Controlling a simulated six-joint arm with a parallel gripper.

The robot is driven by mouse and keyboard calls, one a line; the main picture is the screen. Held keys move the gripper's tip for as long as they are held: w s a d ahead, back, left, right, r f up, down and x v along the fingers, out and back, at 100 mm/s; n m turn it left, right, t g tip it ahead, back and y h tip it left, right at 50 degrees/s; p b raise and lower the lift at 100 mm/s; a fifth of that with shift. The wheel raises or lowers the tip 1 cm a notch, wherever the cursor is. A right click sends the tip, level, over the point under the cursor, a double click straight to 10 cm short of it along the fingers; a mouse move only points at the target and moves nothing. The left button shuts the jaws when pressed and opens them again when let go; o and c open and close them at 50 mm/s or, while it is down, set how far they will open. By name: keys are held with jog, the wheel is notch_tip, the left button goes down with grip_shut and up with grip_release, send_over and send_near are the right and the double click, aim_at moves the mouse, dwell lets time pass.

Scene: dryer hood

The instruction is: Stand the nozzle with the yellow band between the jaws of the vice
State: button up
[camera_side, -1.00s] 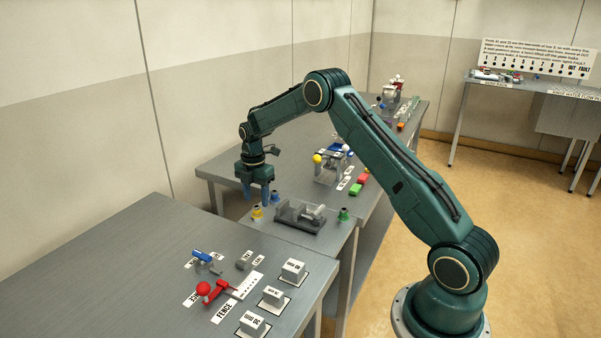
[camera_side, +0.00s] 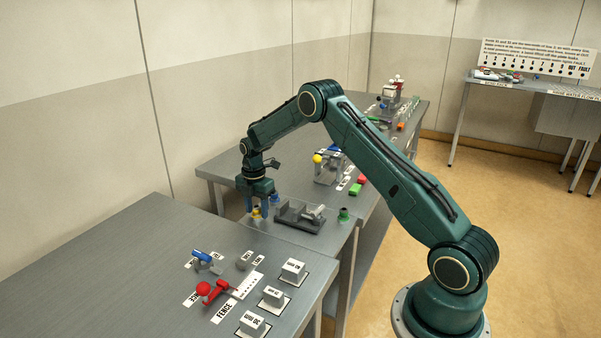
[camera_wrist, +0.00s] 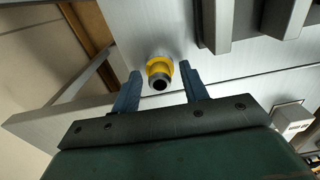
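The nozzle with the yellow band (camera_side: 256,213) stands on the table, left of the vice. In the wrist view the nozzle (camera_wrist: 160,67) shows its dark round opening and lies between the two blue fingers, with a gap on each side. My gripper (camera_side: 257,208) is open and low over the nozzle, pointing down; the wrist view shows its fingers (camera_wrist: 160,72) apart. The grey vice (camera_side: 290,222) stands just to the right, and its jaws (camera_wrist: 215,25) show at the upper right of the wrist view. I see nothing standing between the jaws.
A blue-banded nozzle (camera_side: 275,199) stands close behind my gripper. A green-banded nozzle (camera_side: 343,215) stands right of the vice. The front table (camera_side: 120,260) holds a red-handled clamp (camera_side: 212,291) and several labelled blocks.

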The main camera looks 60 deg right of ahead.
aim_at(259, 206)
grip_shut()
jog(key=shift+r, duration=0.2)
notch_tip(259, 206, up, 20)
jog(key=shift+f, duration=0.15)
dwell(0.5)
jog(key=shift+f, duration=0.1)
dwell(0.5)
jog(key=s+d+f+m, duration=0.5)
jog(key=s+f+m, duration=0.4)
jog(key=m, duration=0.2)
jog(key=shift+f+m, duration=0.25)
jog(key=shift+m, duration=0.15)
jog(key=shift+s, duration=0.1)
